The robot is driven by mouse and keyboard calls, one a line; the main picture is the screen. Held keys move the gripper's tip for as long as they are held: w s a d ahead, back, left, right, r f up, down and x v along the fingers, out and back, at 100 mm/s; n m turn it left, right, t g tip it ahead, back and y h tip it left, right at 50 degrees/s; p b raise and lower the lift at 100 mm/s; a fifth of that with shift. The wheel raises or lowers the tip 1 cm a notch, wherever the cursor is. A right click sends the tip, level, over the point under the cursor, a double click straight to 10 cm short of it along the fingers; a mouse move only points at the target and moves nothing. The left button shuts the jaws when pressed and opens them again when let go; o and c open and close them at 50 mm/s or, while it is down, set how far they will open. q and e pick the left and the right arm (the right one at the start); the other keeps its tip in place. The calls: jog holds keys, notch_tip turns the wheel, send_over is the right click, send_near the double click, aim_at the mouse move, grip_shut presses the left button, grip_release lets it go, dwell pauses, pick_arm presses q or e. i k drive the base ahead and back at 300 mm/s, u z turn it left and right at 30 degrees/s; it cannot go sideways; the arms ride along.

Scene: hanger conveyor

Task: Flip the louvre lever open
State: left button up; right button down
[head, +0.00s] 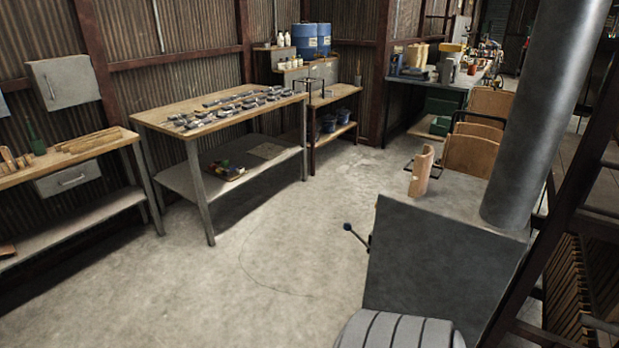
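A short lever with a dark round knob (348,227) sticks out to the left from the side of a grey metal box (430,260) at the right of centre. The knob end is up and to the left, and the dark mount is at the box's left edge. I cannot tell from here which position the lever is in. No louvre slats can be made out beside it; that side of the box is mostly hidden. Neither of my grippers shows in the head view.
A thick grey pipe (545,110) rises from the box. A ribbed grey rounded shape (395,332) is at the bottom edge. Workbenches (222,105) line the left wall. The concrete floor (280,250) left of the box is clear. Dark metal framing (565,210) stands at right.

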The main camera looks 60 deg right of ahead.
aim_at(347, 226)
jog(key=z, duration=0.3)
jog(key=i, duration=0.9)
jog(key=z, duration=1.2)
jog(key=i, duration=0.55)
jog(key=z, duration=0.6)
